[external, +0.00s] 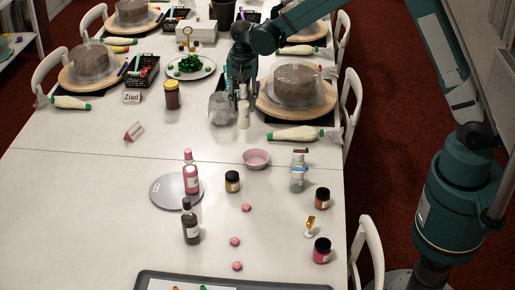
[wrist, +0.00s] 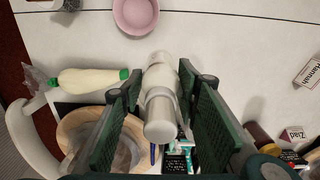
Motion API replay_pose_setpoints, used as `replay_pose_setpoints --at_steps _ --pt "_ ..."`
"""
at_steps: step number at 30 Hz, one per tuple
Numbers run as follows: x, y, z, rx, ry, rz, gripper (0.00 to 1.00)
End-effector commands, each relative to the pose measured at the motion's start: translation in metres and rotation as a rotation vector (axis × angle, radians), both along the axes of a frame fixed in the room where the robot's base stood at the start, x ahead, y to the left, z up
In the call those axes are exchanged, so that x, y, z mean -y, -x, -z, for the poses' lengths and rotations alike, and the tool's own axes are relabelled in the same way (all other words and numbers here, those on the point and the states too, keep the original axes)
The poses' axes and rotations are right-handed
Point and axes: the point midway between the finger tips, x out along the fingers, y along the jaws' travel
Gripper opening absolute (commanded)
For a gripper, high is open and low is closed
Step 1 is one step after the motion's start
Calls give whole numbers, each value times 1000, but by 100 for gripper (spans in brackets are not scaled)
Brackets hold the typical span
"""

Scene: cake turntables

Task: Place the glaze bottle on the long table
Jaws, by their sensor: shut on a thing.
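My gripper (external: 242,96) is over the long table (external: 75,200), beside the cake turntable at right. In the wrist view my gripper (wrist: 158,100) has its two green fingers closed around a pale, whitish bottle (wrist: 160,120), which I take to be the glaze bottle. The same pale bottle (external: 243,116) shows below the fingers in the external view, roughly upright. Its label does not show. I cannot tell whether its base touches the tabletop.
A cake turntable (external: 263,106) and a piping bag (external: 292,134) are close at right. A pink bowl (external: 257,158), a pink bottle (external: 191,180) and a dark bottle (external: 190,228) stand nearer. The table's left middle is clear.

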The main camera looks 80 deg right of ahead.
Motion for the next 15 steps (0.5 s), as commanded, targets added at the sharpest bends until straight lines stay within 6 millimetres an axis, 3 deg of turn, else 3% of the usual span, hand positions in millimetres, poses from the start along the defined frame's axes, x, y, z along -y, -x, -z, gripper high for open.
replay_pose_setpoints --at_steps 1,6,15 --pt "14 1 0 0 0 4 15" --pt "45 4 0 0 0 7 15" --pt "61 6 0 0 0 8 15"
